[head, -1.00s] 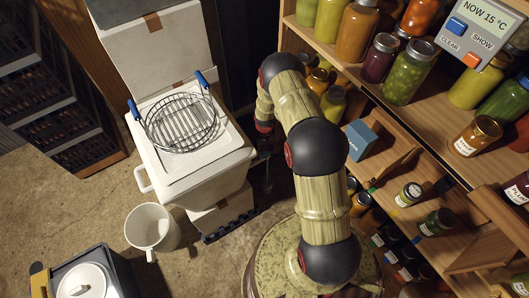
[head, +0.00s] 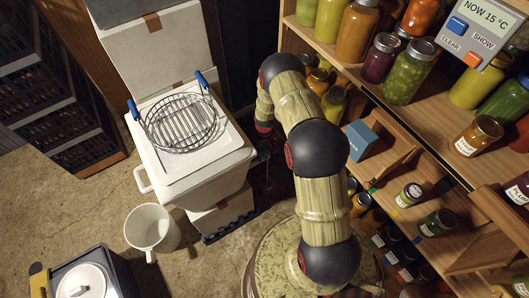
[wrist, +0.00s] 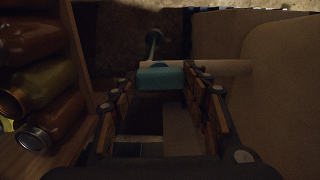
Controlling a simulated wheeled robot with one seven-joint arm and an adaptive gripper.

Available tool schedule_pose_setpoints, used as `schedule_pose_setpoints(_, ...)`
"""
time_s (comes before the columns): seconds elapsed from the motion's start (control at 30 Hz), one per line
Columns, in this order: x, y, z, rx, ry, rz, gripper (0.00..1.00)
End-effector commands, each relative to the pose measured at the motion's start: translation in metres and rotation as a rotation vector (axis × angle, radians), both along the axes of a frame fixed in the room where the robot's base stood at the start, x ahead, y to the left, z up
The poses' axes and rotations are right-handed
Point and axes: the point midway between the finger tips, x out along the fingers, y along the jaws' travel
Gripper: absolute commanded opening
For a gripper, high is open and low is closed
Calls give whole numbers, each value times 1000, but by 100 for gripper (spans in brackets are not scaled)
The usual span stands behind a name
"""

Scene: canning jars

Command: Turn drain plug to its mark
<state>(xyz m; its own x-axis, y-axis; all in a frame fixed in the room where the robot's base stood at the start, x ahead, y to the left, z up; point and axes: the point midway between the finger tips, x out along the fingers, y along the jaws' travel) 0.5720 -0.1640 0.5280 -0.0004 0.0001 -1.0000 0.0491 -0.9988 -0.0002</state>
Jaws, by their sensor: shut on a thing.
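The drain plug (wrist: 160,78) shows in the wrist view as a teal block between my fingertips. A thin teal stem (wrist: 153,45) stands beyond it, and a pale pipe (wrist: 228,67) runs from it to the right towards a large pale surface. My gripper (wrist: 168,84) is shut on the teal plug. In the head view my arm reaches down beside the right side of the white chest (head: 205,170). My gripper is small and dark there, and the plug is not clear. I cannot make out the mark in either view.
A wire basket (head: 182,122) with blue handles sits on the chest. A white mug-shaped pail (head: 152,228) stands on the floor in front. Wooden shelves with jars (head: 407,78) stand close on the right; in the wrist view jars (wrist: 45,122) lie close on the left.

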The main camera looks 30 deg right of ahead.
Motion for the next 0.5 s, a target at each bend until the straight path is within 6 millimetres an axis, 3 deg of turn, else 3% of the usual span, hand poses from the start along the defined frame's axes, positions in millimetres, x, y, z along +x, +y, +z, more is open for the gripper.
schedule_pose_setpoints(0.33,0,0,0,0,-1,1,65)
schedule_pose_setpoints(0.5,0,0,0,0,0,0,65)
